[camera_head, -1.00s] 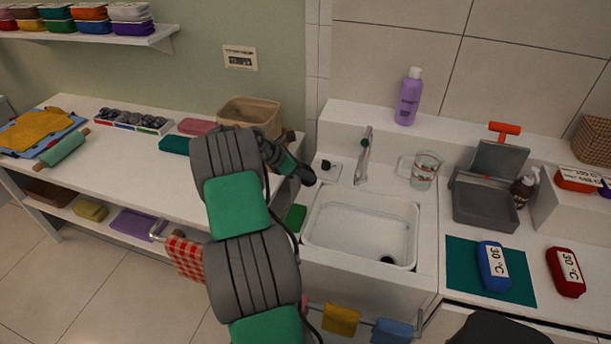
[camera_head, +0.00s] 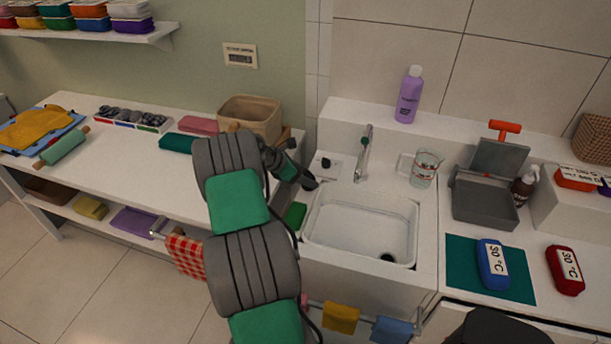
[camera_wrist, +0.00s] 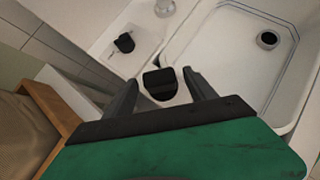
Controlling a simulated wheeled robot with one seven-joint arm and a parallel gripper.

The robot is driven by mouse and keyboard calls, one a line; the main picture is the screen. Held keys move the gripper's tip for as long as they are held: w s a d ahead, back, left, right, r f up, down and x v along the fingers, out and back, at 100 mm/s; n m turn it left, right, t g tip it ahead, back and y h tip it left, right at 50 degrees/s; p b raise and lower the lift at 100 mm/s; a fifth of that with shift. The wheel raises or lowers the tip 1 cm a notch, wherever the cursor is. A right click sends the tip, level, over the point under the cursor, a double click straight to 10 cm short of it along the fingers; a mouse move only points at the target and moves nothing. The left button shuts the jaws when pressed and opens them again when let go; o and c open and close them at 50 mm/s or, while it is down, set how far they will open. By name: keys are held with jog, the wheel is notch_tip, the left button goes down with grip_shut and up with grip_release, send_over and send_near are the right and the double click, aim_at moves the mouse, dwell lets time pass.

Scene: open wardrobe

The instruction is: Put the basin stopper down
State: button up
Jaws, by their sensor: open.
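The basin (camera_head: 345,247) is a white sink with a dark round drain (camera_head: 388,257) in its floor; the drain also shows in the wrist view (camera_wrist: 268,39). My gripper (camera_head: 309,184) is over the basin's left rim. In the wrist view its two fingers (camera_wrist: 160,88) are apart. A black rounded piece (camera_wrist: 160,83) with a paler lower edge shows between them, probably the stopper; I cannot tell whether the fingers touch it. A small black knob (camera_head: 325,163) sits on a pale plate left of the tap; it also shows in the wrist view (camera_wrist: 124,42).
The metal tap (camera_head: 364,155) stands behind the basin, with a glass jug (camera_head: 425,168) to its right. A green sponge (camera_head: 295,215) lies by the left rim. A beige bin (camera_head: 250,117) and wooden edge (camera_wrist: 50,120) are close on the left. The basin is empty.

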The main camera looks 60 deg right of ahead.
jog(key=w+a+r+m+t+b, duration=0.1)
jog(key=w+a+r+t, duration=0.1)
jog(key=w+a+r, duration=0.6)
jog(key=w+a+r+m+t, duration=0.2)
jog(key=w+a+r, duration=0.35)
jog(key=a, duration=0.35)
jog(key=w+a+r+m+t+y, duration=0.1)
jog(key=a+r+t, duration=0.1)
jog(key=a, duration=0.6)
jog(key=w+a+r+m+t+y, duration=0.1)
jog(key=a+r+m, duration=0.1)
jog(key=a, duration=0.6)
jog(key=s+a+f+m+t+y, duration=0.1)
jog(key=s+a, duration=0.3)
jog(key=a, duration=0.7)
jog(key=s+a+f+m+t+y, duration=0.1)
jog(key=s+a+m+y, duration=0.2)
jog(key=a, duration=0.9)
jog(key=shift+s+m+y, duration=0.3)
jog(key=shift+s+y, duration=0.3)
jog(key=shift+s, duration=0.65)
jog(key=shift+d, duration=0.1)
